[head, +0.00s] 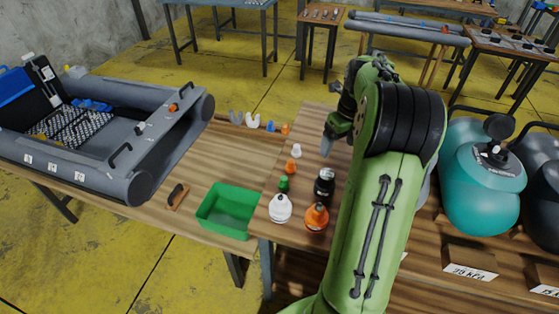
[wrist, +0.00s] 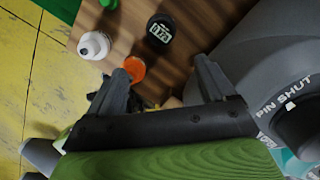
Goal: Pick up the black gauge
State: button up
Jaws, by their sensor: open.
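The black gauge (head: 325,184) stands on the wooden table near its left edge, just behind an orange-bodied item. In the wrist view the black gauge (wrist: 160,30) shows its lit number display and lies beyond my fingertips, apart from them. My gripper (head: 330,140) hangs over the table, behind the gauge in the head view, partly hidden by my green arm. In the wrist view my gripper (wrist: 160,78) has its two fingers spread with nothing held between them.
A white round item (head: 280,208) and an orange one (head: 316,217) stand close to the gauge. A small green piece (head: 284,184) is left of it. A green bin (head: 228,210) is further left. A teal tank (head: 482,185) stands right.

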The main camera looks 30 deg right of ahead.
jog(key=w, duration=0.1)
jog(key=b, duration=0.2)
send_near(327, 174)
jog(key=shift+s+f, duration=0.15)
jog(key=shift+s, duration=0.25)
jog(key=f, duration=0.2)
jog(key=w+f, duration=0.1)
jog(key=f, duration=0.1)
jog(key=shift+w+f+b, duration=0.2)
jog(key=shift+f+b, duration=0.2)
jog(key=f, duration=0.1)
jog(key=f+b, duration=0.1)
jog(key=f, duration=0.3)
jog(key=shift+w+d+f+b, duration=0.1)
jog(key=shift+w+f+b, duration=0.15)
jog(key=shift+w+b, duration=0.1)
jog(key=shift+r, duration=0.15)
jog(key=c, duration=1.2)
